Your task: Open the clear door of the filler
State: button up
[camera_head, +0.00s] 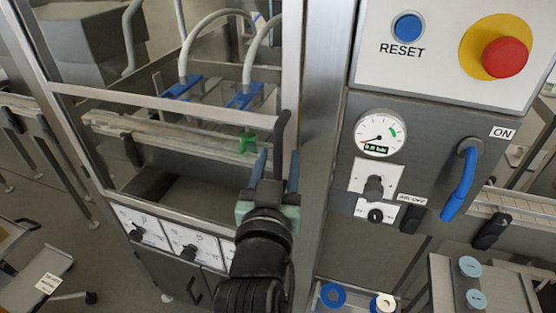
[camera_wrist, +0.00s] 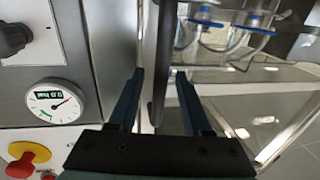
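The clear door of the filler has a pale metal frame bar (camera_head: 170,99) and see-through panels. The nozzles and hoses show behind it. Its dark upright handle (camera_head: 281,138) is at the door's right edge, beside the metal post. The door looks shut. My gripper (camera_head: 278,172) is at the handle's lower part, with fingers spread. In the wrist view the handle (camera_wrist: 160,65) runs between the two fingers of my gripper (camera_wrist: 160,76), with a gap visible on each side. Whether the fingertips reach past the handle is hard to tell.
A control panel with a pressure gauge (camera_head: 379,134), a blue lever (camera_head: 459,183), a blue reset button (camera_head: 408,27) and a red stop button (camera_head: 505,58) stands right of the post. Knobs (camera_head: 189,252) line the front below the door.

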grip_shut()
dwell(1.3)
